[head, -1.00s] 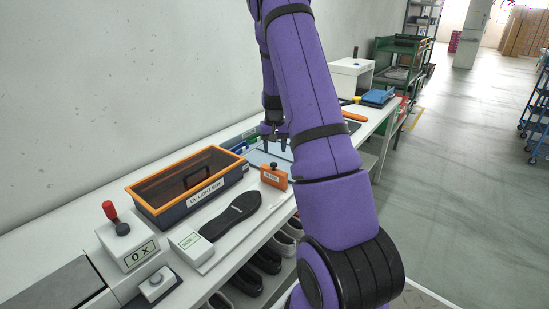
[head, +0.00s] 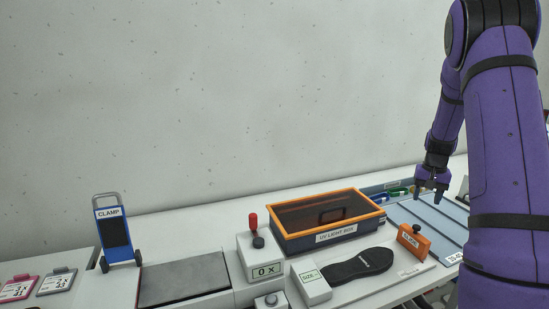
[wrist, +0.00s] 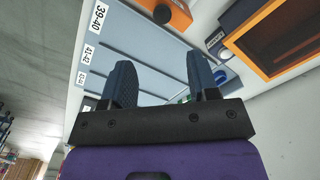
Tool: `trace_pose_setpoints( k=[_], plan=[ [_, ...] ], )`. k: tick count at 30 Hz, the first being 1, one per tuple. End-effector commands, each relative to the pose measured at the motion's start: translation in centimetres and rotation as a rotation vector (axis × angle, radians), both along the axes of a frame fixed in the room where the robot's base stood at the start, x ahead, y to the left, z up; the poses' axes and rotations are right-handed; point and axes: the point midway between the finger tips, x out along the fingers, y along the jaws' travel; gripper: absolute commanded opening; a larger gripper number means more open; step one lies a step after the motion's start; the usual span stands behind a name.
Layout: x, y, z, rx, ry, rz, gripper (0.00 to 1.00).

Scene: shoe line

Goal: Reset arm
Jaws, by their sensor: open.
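My purple arm rises along the right side of the head view. My gripper (head: 432,188) hangs over the blue-grey size tray (head: 428,214), with its jaws pointing down. In the wrist view, the two dark fingers (wrist: 160,88) stand apart with nothing between them. The tray (wrist: 150,62) lies beyond the fingers, with size labels such as 39-40 (wrist: 100,17) along its edge.
The UV light box (head: 330,236) with an orange rim stands left of the tray. An orange block (head: 413,242), a black insole (head: 358,266), a size box (head: 311,284), a counter with a red lever (head: 262,262) and a blue clamp (head: 116,240) line the bench. The wall is behind.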

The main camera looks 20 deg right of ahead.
Motion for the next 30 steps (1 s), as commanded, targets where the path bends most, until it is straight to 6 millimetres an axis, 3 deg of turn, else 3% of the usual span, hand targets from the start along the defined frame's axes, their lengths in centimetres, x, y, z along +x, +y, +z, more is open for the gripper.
trace_pose_setpoints(
  k=[5,14,21,30],
  plan=[
    [0.1,1.5,1.7,-0.001,-0.019,0.020,0.55],
    [-1.0,10.0,10.1,-0.004,-0.111,0.141,0.55],
    [-4.1,17.2,15.8,-0.014,-0.185,0.255,0.55],
    [-9.9,25.2,20.8,-0.041,-0.271,0.401,0.55]
  ],
)
